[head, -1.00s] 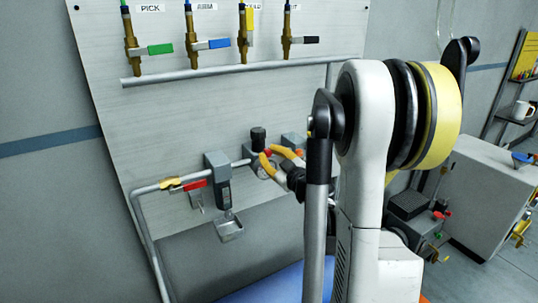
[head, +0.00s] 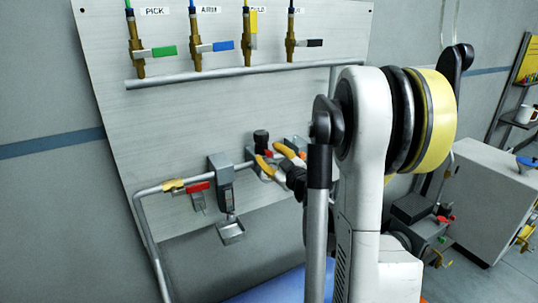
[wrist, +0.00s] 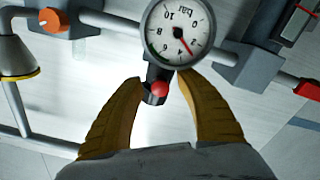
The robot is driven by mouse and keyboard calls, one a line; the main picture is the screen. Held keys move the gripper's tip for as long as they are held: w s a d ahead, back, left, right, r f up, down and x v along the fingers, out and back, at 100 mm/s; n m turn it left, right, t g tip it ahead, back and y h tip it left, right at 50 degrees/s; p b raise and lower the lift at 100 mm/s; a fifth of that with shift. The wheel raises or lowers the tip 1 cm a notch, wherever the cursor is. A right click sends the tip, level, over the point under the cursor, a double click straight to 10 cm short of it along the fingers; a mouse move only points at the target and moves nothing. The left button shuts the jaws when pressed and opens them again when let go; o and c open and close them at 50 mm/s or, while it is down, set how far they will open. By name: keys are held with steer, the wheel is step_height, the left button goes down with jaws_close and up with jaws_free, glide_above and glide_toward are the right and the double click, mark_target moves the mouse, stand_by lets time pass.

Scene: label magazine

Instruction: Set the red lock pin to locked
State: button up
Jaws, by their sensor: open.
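A small red ball-shaped knob, apparently the lock pin (wrist: 160,90), sits on a dark fitting just below a round pressure gauge in the wrist view. My gripper (wrist: 160,79) is open, with its two yellow-brown fingers to either side of the red knob; the knob shows between them, and I see no finger closed on it. In the head view my gripper (head: 268,153) is at the pipe near the dark-topped gauge fitting (head: 261,138). The red knob is too small and too covered there to make out clearly.
A pipe (head: 168,186) runs along the panel (head: 150,115). A red-handled valve (head: 198,187) and a grey unit with a small tray (head: 230,232) are left of the gripper. Several coloured-handle valves line the top. An orange knob (wrist: 52,20) is upper left in the wrist view.

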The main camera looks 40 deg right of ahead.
steer(key=v, duration=1.2)
steer(key=shift+a, duration=0.1)
steer(key=w+a+f+g+y, duration=0.1)
steer(key=w+a+g+y, duration=0.15)
steer(key=a, duration=0.85)
steer(key=w+a+f+g+y, duration=0.1)
steer(key=a+f+g+y, duration=0.2)
steer(key=a, duration=0.7)
steer(key=s+a+f+m+g+h, duration=0.1)
steer(key=s+a+g, duration=0.4)
steer(key=s+a, duration=0.6)
steer(key=s+m, duration=0.1)
steer(key=s, duration=0.1)
steer(key=shift+s+f+m, duration=0.15)
steer(key=shift+s+m, duration=0.2)
steer(key=shift+m, duration=0.05)
steer(key=shift+h, duration=0.25)
